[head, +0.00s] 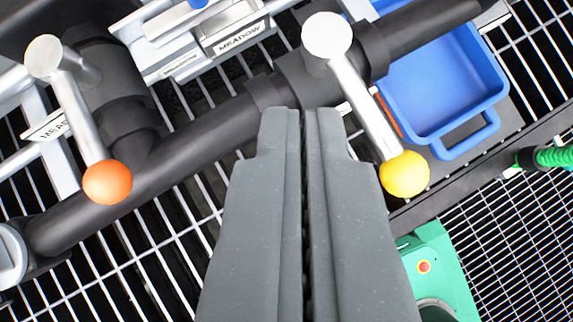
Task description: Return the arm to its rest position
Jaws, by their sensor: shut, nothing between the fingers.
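My gripper (302,112) reaches up from the bottom middle of the head view, its two grey fingers close together with only a thin dark gap and nothing held. Its tips overlap the dark pipe (205,125) in the picture; I cannot tell whether they touch it. To the right of the tips is a silver valve lever with a yellow ball (404,174) at its lower end. To the left is another silver lever with an orange ball (107,183).
A blue tote (440,75) with a handle lies at the upper right. Labelled grey parts reading MEADOW (238,37) are at the top. A green box (440,262) with a red button is at the lower right, near a green hose (553,157). Metal grating (510,235) lies below.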

